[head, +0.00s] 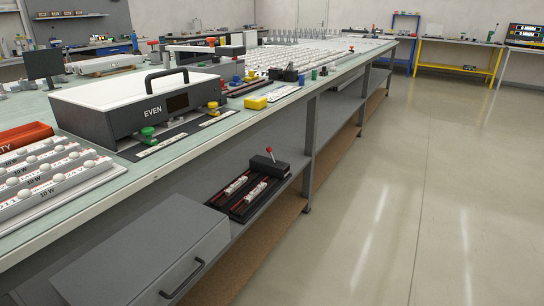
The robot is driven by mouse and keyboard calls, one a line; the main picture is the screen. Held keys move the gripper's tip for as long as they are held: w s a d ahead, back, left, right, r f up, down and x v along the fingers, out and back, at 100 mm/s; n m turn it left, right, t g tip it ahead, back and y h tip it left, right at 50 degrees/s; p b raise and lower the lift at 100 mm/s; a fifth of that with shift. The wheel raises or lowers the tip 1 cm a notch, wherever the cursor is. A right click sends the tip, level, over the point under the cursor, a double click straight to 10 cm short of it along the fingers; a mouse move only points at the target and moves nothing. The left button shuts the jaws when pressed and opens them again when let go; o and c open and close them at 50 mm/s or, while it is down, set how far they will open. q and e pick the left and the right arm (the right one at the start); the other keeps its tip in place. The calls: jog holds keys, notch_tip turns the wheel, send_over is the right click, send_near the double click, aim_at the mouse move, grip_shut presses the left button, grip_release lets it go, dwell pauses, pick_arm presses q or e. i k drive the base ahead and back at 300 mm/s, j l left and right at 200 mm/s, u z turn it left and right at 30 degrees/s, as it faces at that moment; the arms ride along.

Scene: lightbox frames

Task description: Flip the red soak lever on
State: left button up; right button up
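A lever with a red ball knob (270,150) stands on a small black box (269,165) on the shelf under the long bench. The lever is tilted slightly to the left in the picture. The box sits at the far end of a dark rack (238,205) that holds small white parts in rows. I cannot read any label by the lever, so I cannot tell whether it is the soak lever or whether it is on. Neither of my grippers is in view.
A grey drawer cabinet (150,250) with a black handle is at the near end of the shelf. Above, the bench top (165,165) carries a box marked EVEN (150,100) and white trays (45,175). The concrete floor (400,200) on the right is clear.

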aim_at(270, 150)
jog(key=i+l+u, duration=0.1)
jog(key=i+l, duration=0.2)
jog(key=i+l+u, duration=0.1)
jog(key=i+l, duration=0.2)
jog(key=i+l+u, duration=0.1)
jog(key=i+l, duration=0.25)
jog(key=i+l+u, duration=0.15)
jog(key=l, duration=0.25)
jog(key=i+l+u, duration=0.1)
jog(key=i+l, duration=0.3)
jog(key=i+l+u, duration=0.1)
jog(key=i+l, duration=0.15)
jog(key=l, duration=0.15)
jog(key=i+l+u, duration=0.1)
jog(key=i+l, duration=0.15)
jog(key=l, duration=0.2)
jog(key=i+l+u, duration=0.1)
jog(key=l, duration=0.35)
jog(key=i, duration=0.1)
